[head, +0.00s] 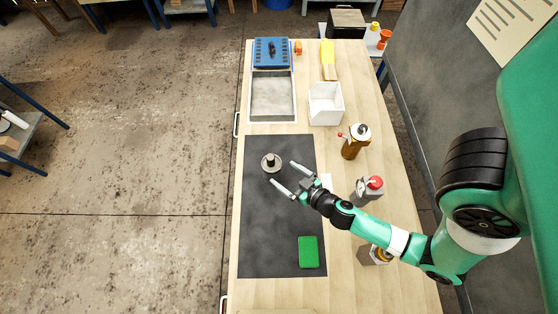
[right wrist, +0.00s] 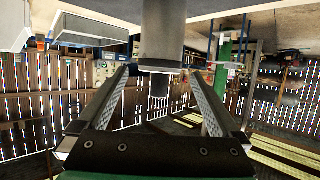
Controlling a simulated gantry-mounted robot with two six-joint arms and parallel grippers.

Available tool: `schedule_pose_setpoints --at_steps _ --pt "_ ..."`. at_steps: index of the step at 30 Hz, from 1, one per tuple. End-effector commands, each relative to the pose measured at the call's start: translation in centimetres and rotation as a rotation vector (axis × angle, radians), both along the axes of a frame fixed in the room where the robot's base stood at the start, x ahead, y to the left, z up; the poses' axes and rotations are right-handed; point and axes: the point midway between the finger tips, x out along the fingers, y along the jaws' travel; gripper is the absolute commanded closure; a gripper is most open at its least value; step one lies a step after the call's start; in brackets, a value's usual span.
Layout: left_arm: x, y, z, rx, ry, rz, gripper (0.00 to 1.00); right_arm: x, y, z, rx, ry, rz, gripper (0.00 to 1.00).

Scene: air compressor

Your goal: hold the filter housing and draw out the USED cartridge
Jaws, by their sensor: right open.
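A round grey housing with a darker, narrower cylinder standing out of it (head: 271,162) is upright on the black mat (head: 270,225). In the right wrist view, the view looks upside down: the grey housing (right wrist: 162,35) comes down from the top, ends in a rim, and the darker cylinder (right wrist: 160,82) shows beyond it. I take this darker cylinder to be the used cartridge; no label is readable. My right gripper (head: 282,173) is open, its two fingers (right wrist: 160,75) apart and pointing toward the housing, holding nothing. My left gripper is not in view.
A green pad (head: 308,251) lies on the mat. A metal tray (head: 252,97) and blue case (head: 271,51) are at the back. The mat's left side is clear.

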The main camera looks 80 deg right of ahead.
Motion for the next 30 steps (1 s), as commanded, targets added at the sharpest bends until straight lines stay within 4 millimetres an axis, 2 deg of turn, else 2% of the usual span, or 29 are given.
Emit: schedule_pose_setpoints --at_steps 4,12,15,20,27,30 --pt "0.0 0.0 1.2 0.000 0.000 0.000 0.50 2.0 -1.4 -0.4 -0.001 -0.003 -0.004 0.00" --pt "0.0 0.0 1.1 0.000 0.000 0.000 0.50 6.5 -4.1 -3.0 -0.001 -0.003 -0.001 0.00" --pt "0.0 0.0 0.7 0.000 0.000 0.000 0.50 7.6 -4.8 -3.7 0.000 -0.002 0.000 0.00" --pt "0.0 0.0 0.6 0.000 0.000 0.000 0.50 8.5 -5.3 -4.0 0.000 -0.003 0.001 0.00" --pt "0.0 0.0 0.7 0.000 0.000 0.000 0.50 8.6 -5.3 -4.0 0.000 -0.002 0.001 0.00" --pt "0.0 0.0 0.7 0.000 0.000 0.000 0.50 8.6 -5.3 -4.0 0.000 -0.002 0.001 0.16"
